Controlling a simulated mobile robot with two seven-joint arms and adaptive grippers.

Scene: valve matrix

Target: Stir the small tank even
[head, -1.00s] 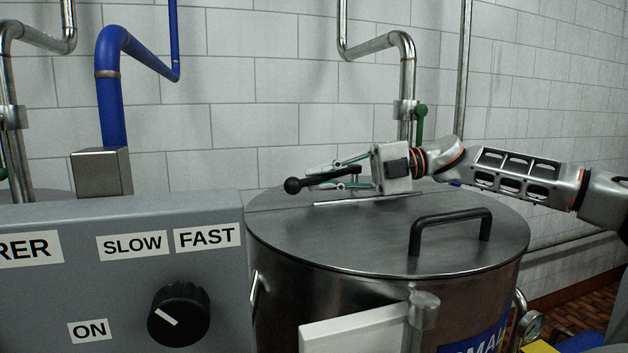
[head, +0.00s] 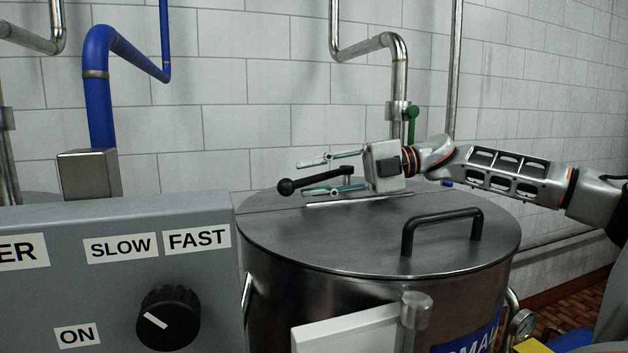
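The small tank (head: 375,235) is a round steel vessel with a flat lid, right of centre in the head view. A black lever with a ball knob (head: 286,187) stands over the back left of the lid. My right gripper (head: 304,184) comes in from the right with its fingers spread, one above and one below the lever. The fingers look clear of the lever, though depth is hard to judge. The grey control box (head: 60,220) at the left has a black rotary knob (head: 168,318), its white mark slanting to the upper left. My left gripper is out of view.
A black lid handle (head: 442,226) rises from the front right of the lid. A white panel (head: 345,330) and a round post stand at the tank's front. Steel pipes, a green valve handle (head: 412,120) and a blue pipe (head: 97,100) run along the tiled wall.

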